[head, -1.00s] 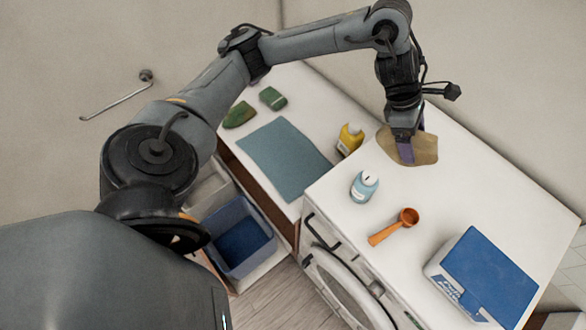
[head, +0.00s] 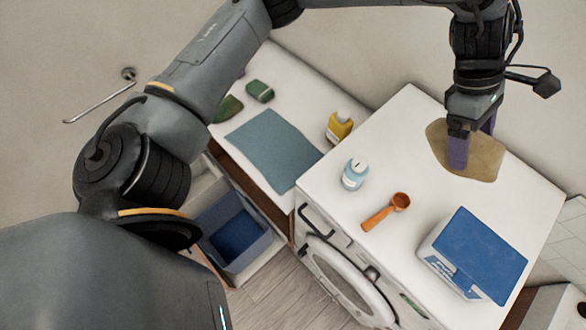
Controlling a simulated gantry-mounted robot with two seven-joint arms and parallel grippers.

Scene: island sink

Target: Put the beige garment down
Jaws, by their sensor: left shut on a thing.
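The beige garment (head: 480,160) is a flat, tan, roughly rounded piece at the back of the white washing machine's top (head: 415,165). It looks at or very close to the surface; I cannot tell whether all of it touches. My left gripper (head: 472,150) points down over the garment, its purple fingers shut on it. The fingers hide part of the garment's middle. My right gripper is not in view.
On the machine top are a light-blue bottle (head: 354,175), an orange scoop (head: 380,212) and a blue-lidded box (head: 480,255). The lower counter at left holds a blue-grey cloth (head: 273,148), a yellow bottle (head: 339,127) and green items (head: 260,91). A blue bin (head: 235,225) stands below.

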